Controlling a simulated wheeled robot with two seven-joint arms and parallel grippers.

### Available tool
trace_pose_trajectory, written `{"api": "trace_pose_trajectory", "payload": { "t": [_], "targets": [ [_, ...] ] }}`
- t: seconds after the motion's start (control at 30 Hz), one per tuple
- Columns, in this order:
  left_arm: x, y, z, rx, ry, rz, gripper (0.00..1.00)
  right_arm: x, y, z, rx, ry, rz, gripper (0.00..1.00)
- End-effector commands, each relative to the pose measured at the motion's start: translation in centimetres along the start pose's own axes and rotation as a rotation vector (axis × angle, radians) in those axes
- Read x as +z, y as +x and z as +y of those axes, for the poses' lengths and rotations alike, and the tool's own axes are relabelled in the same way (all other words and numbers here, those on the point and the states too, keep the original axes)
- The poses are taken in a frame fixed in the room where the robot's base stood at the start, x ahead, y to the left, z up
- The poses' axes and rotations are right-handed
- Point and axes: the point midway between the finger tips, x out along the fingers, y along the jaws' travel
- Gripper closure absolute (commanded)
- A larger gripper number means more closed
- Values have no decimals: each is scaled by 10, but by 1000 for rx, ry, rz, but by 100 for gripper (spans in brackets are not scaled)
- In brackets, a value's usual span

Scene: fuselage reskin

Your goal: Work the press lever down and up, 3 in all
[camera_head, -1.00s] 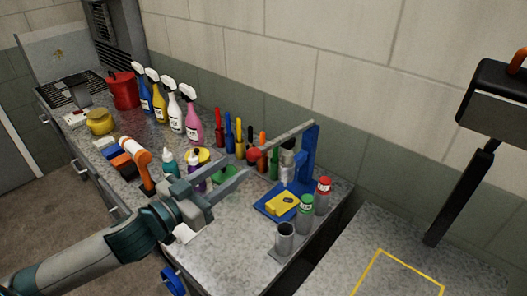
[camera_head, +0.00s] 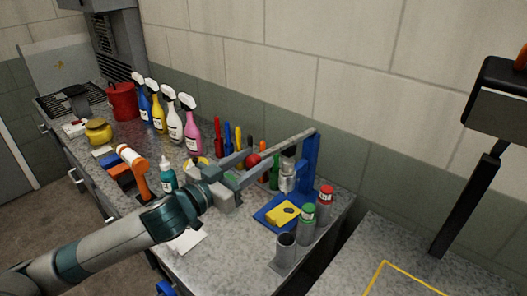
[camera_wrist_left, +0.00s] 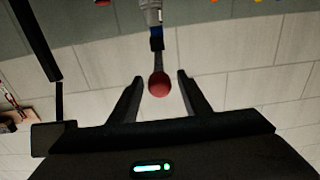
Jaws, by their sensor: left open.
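The press has a blue post (camera_head: 309,162) on a blue base plate at the right of the grey worktop. Its grey lever (camera_head: 290,145) slopes slightly down from the post top to a red ball knob (camera_head: 253,160). My left gripper (camera_head: 257,164) is open, with its fingers reaching to the knob. In the left wrist view the red knob (camera_wrist_left: 159,84) sits between the two spread fingers, with a gap on each side. A yellow block (camera_head: 284,214) lies on the base plate beneath the ram. My right gripper is not in view.
Green-capped (camera_head: 305,225) and red-capped (camera_head: 324,204) jars and a metal cup (camera_head: 285,252) stand near the press. A row of coloured tools and spray bottles (camera_head: 191,125) lines the back. A dark pole (camera_head: 465,205) rises at the right.

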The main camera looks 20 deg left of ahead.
Motion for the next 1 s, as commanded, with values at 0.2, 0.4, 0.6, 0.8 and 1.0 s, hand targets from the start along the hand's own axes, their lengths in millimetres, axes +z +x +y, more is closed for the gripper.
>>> {"api": "trace_pose_trajectory", "payload": {
  "t": [0.2, 0.4, 0.6, 0.8, 1.0],
  "targets": [
    [-3, 28, 0, 0, 0, 2, 57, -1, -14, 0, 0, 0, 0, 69],
    [-1, 39, 0, 0, 1, 1, 57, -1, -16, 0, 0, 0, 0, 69],
    [0, 40, 0, 0, 1, 0, 57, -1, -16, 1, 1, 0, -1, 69],
    [0, 40, 0, 0, 1, 0, 81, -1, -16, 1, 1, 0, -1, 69],
    [-1, 40, 0, 0, 1, 0, 100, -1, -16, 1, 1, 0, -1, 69]
  ]
}}
